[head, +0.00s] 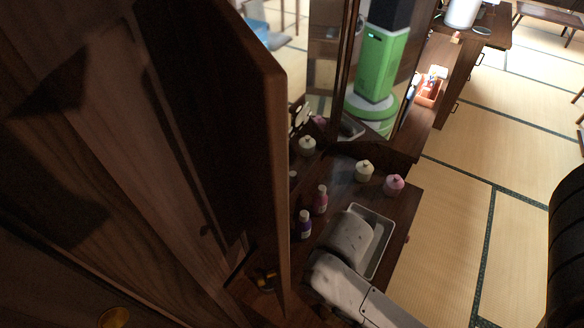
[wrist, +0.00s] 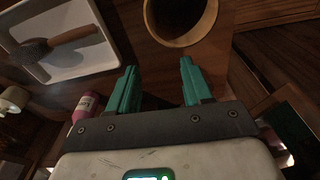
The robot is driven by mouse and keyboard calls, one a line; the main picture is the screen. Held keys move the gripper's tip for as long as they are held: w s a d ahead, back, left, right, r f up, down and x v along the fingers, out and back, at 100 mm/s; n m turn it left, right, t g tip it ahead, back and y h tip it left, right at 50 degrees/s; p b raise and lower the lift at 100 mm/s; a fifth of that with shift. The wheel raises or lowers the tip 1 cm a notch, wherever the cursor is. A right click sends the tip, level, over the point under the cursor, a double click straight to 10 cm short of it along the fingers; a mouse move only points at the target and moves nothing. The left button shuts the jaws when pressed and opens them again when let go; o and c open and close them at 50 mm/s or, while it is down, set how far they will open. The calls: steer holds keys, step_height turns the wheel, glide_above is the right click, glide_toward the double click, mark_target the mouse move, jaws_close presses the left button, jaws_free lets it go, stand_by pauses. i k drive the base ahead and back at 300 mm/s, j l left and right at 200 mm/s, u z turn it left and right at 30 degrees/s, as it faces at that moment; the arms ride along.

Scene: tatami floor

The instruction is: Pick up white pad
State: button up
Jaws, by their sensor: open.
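I cannot make out a white pad for certain in either view. My gripper (wrist: 158,72) shows in the wrist view with its two teal fingers apart and nothing between them. In the head view my pale arm reaches over the dressing table and covers part of a white tray (head: 385,242); the fingers are hidden there. The tray also shows in the wrist view (wrist: 80,62), left of the fingers, with a brush (wrist: 60,40) lying in it.
A pink bottle (head: 320,199) and a purple bottle (head: 304,224) stand left of the tray. A cream jar (head: 364,171) and a pink jar (head: 394,186) stand behind it. A tall dark wooden panel (head: 270,170) rises close on the left. Tatami floor (head: 450,215) is open at right.

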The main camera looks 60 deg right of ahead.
mark_target(443, 72)
steer(key=l+z, duration=0.2)
steer(key=z, duration=0.9)
steer(key=j+z, duration=0.1)
steer(key=z, duration=0.65)
steer(key=k+z, duration=0.1)
steer(key=z, duration=0.3)
steer(key=u, duration=1.1)
steer(key=i+l, duration=0.15)
steer(key=l, duration=0.25)
steer(key=i+l+u, duration=0.1)
steer(key=l, duration=0.35)
steer(key=i+l, duration=0.15)
steer(key=l, duration=0.25)
steer(key=i+l+u, duration=0.15)
steer(key=l, duration=0.3)
steer(key=i+l, duration=0.1)
steer(key=l, duration=0.3)
steer(key=i+l+u, duration=0.1)
steer(key=l, duration=0.35)
steer(key=i+l, duration=0.2)
steer(key=i, duration=0.2)
steer(key=i+l, duration=0.2)
steer(key=i, duration=0.2)
steer(key=u, duration=0.05)
